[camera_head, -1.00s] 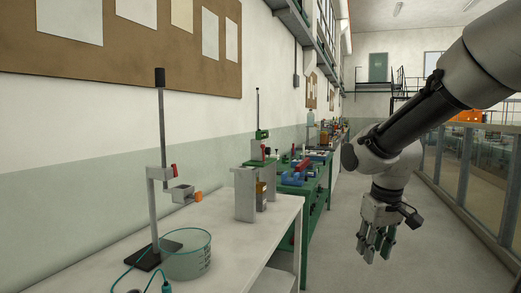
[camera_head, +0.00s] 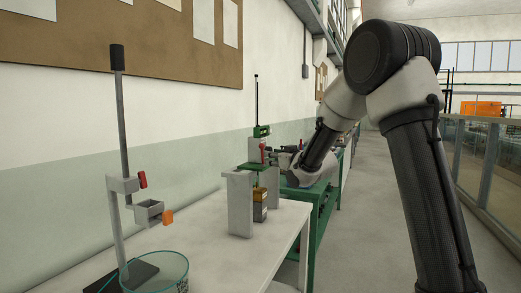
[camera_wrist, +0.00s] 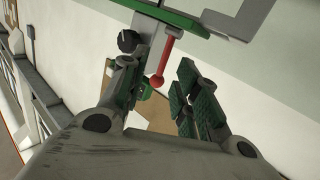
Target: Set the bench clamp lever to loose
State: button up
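A red lever with a round ball end (camera_wrist: 165,58) hangs from a grey and green fixture (camera_wrist: 165,14) in the wrist view. I take it for the bench clamp lever. My gripper (camera_wrist: 158,84) is open, with its green-padded fingers apart on either side of the lever's ball end. I see no clear contact with the lever. In the head view, a small red part (camera_head: 262,146) shows on the green-topped fixture at the back of the bench. My gripper is close to its right there, small and partly hidden by my forearm.
A dark round knob (camera_wrist: 128,41) sits beside the lever. On the white bench (camera_head: 215,262) stand a grey block fixture (camera_head: 240,204), a rod stand (camera_head: 121,110) with a red knob and orange end, and a glass beaker (camera_head: 160,272). The aisle floor (camera_head: 355,245) is clear.

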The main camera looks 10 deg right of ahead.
aim_at(262, 149)
jog(key=shift+t+y, duration=0.3)
jog(key=shift+t, duration=0.2)
jog(key=x, duration=0.2)
jog(key=r+x, duration=0.1)
jog(key=x, duration=0.4)
jog(key=shift+w+a+r, duration=0.25)
jog(key=shift+a+r, duration=0.15)
jog(key=shift+a, duration=0.05)
grip_shut()
